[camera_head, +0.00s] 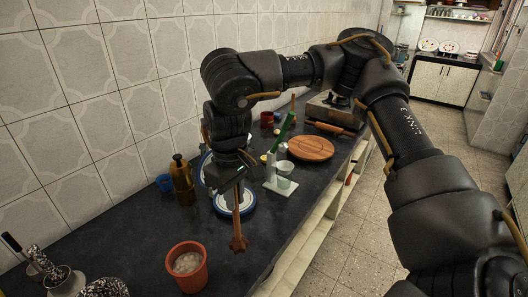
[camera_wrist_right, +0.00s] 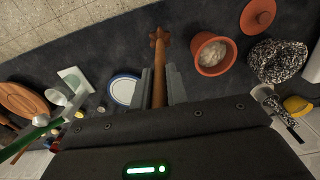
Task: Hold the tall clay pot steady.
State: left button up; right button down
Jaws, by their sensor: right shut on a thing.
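An orange-brown clay pot (camera_head: 187,268) stands upright on the dark counter at the bottom of the head view, with pale lumpy contents at its open top. It also shows in the right wrist view (camera_wrist_right: 201,66). My right gripper (camera_head: 236,184) is shut on a wooden stick (camera_head: 237,222) with a star-shaped head, which hangs downward. In the right wrist view the stick (camera_wrist_right: 159,62) lies between the two fingers, and its head is beside the pot, apart from it. My left gripper is not in view.
A round wooden board (camera_head: 311,148) lies farther back. Patterned steel vessels (camera_head: 66,281) stand at lower left. Counter (camera_head: 125,232) left of the pot is clear.

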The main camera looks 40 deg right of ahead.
aim_at(186, 262)
jog(key=k, duration=0.85)
jog(key=z, duration=1.6)
jog(key=i, duration=1.35)
jog(key=u, duration=2.2)
